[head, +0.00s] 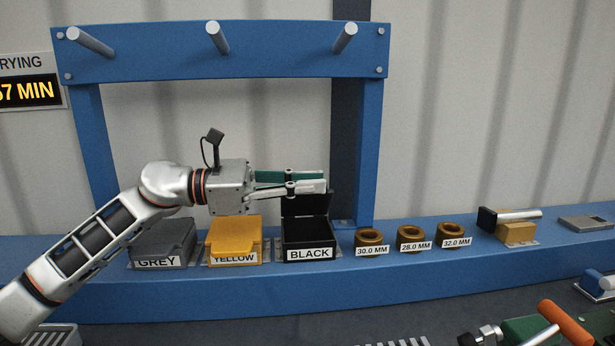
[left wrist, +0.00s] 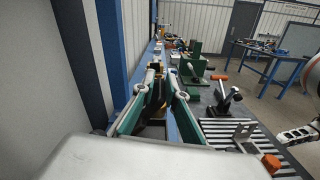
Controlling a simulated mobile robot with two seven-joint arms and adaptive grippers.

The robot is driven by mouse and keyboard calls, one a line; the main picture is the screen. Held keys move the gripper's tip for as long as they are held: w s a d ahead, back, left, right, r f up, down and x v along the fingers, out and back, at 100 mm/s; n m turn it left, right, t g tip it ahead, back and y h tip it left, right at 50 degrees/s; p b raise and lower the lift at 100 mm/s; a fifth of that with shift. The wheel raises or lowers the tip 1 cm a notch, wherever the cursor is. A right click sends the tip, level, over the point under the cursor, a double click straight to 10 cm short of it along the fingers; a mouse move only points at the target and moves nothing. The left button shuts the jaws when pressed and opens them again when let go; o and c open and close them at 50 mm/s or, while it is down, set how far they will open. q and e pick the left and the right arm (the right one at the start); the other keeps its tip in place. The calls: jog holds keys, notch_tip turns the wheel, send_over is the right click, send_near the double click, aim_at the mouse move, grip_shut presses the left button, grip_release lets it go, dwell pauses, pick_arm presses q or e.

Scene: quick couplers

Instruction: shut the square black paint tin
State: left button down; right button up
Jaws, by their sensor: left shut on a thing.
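The square black paint tin (head: 308,235) stands on the blue shelf, labelled BLACK. It is open, with its black lid (head: 306,206) standing up at the back. My left gripper (head: 306,184) is above the tin, its fingers pointing right, shut on the top of the raised lid. The fingers hide part of the lid's upper edge. In the left wrist view the fingers (left wrist: 161,94) have a dark piece between them, only partly visible.
A yellow tin (head: 234,246) and a grey tin (head: 163,243) stand left of the black tin, under my left arm. Brass rings (head: 370,239) stand close on its right. A blue frame with pegs (head: 218,50) rises behind.

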pick_arm(q)
jog(key=shift+f, duration=0.35)
jog(key=c, duration=2.2)
grip_release()
jog(key=shift+o, duration=0.2)
jog(key=shift+r, duration=0.1)
jog(key=a, duration=0.4)
jog(key=s+a, duration=0.1)
jog(key=a, duration=0.3)
jog(key=s+a, duration=0.1)
jog(key=a, duration=0.2)
jog(key=shift+s+a, duration=0.15)
jog(key=shift+a, duration=0.25)
